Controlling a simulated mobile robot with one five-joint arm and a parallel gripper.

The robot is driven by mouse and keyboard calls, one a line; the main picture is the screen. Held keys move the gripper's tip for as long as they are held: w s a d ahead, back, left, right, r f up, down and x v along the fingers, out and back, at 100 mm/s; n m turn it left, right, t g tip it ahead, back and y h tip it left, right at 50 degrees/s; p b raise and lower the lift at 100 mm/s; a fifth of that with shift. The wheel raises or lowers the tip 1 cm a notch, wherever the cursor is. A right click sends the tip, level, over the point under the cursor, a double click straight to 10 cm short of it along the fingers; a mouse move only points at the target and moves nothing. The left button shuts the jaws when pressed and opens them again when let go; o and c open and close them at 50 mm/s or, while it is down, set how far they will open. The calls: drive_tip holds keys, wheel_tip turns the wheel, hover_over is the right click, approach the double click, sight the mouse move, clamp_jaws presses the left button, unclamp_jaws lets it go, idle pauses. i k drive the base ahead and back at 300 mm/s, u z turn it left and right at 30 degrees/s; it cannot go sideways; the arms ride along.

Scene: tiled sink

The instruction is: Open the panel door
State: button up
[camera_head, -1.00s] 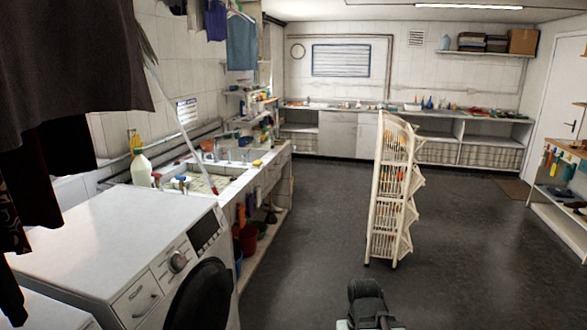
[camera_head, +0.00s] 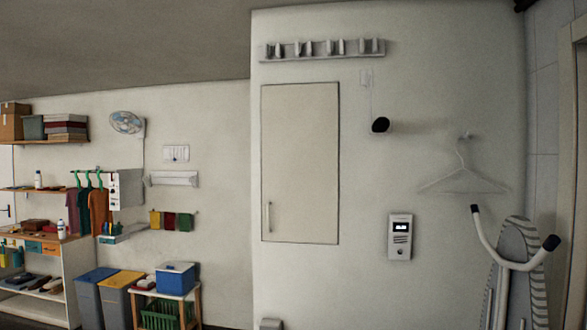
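My gripper is not in view.
A hook rail (camera_head: 322,49) is above the door. Right of it are a black hanging item (camera_head: 380,125), a wall unit with a small screen (camera_head: 400,237), a clothes hanger (camera_head: 462,180) and an ironing board (camera_head: 518,270). Bins (camera_head: 103,295) and a small table (camera_head: 164,292) stand left.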

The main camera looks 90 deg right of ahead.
sight(300, 122)
drive_tip(key=u, duration=0.15)
drive_tip(key=i, duration=0.4)
drive_tip(key=z, duration=3.4)
drive_tip(key=i, duration=0.55)
drive_tip(key=u, duration=0.3)
drive_tip(key=k, duration=1.35)
drive_tip(key=u, duration=0.55)
drive_tip(key=i, duration=1.35)
drive_tip(key=u, duration=0.55)
